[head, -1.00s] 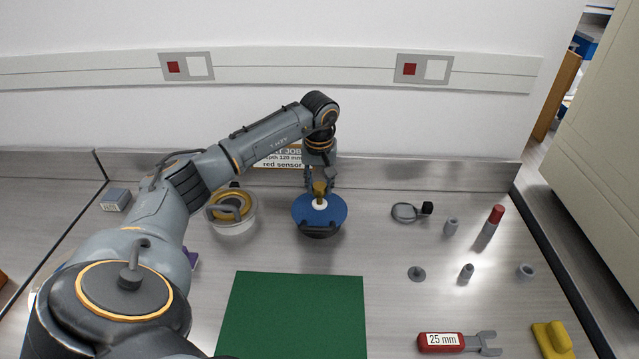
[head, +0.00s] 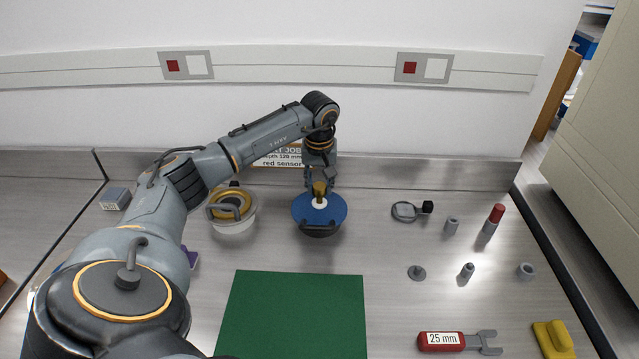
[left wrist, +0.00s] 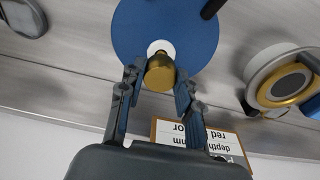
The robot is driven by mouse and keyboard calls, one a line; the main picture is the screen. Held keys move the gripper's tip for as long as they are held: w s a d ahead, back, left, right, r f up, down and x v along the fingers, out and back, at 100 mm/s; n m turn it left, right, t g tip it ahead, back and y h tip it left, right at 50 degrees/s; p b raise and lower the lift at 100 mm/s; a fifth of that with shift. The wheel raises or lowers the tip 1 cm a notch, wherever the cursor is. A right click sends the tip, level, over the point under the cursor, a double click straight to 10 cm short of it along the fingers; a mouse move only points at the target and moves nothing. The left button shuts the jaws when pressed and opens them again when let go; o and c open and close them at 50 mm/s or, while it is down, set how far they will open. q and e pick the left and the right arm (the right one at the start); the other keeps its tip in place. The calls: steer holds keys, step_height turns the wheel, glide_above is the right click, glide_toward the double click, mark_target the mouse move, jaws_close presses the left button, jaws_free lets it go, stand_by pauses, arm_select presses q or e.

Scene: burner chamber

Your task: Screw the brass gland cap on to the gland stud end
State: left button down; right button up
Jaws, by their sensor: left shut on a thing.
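The brass gland cap (left wrist: 160,72) sits between the fingertips of my left gripper (left wrist: 157,92) in the left wrist view. In the head view the brass cap (head: 319,188) shows just below my left gripper (head: 318,180), over the white centre (head: 318,204) of a round blue disc (head: 335,212). The gripper is shut on the cap from above. The white centre shows beside the cap in the left wrist view. The gland stud end under the cap is hidden, so I cannot tell how far the cap is seated. My right gripper is not in view.
A pot with a brass ring (head: 231,208) stands left of the blue disc. A sign (head: 283,160) leans behind my arm. A green mat (head: 295,315) lies in front. A magnifier (head: 406,211), small grey parts and a red-handled wrench (head: 445,341) lie to the right.

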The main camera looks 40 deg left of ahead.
arm_select(q)
steer(key=shift+f+b, duration=0.8)
steer(key=shift+f, duration=0.45)
steer(key=c, duration=0.8)
jaws_free()
steer(key=shift+r, duration=0.1)
steer(key=shift+c, duration=0.2)
step_height(320, 180, up, 12)
steer(key=s, duration=0.1)
steer(key=shift+d, duration=0.45)
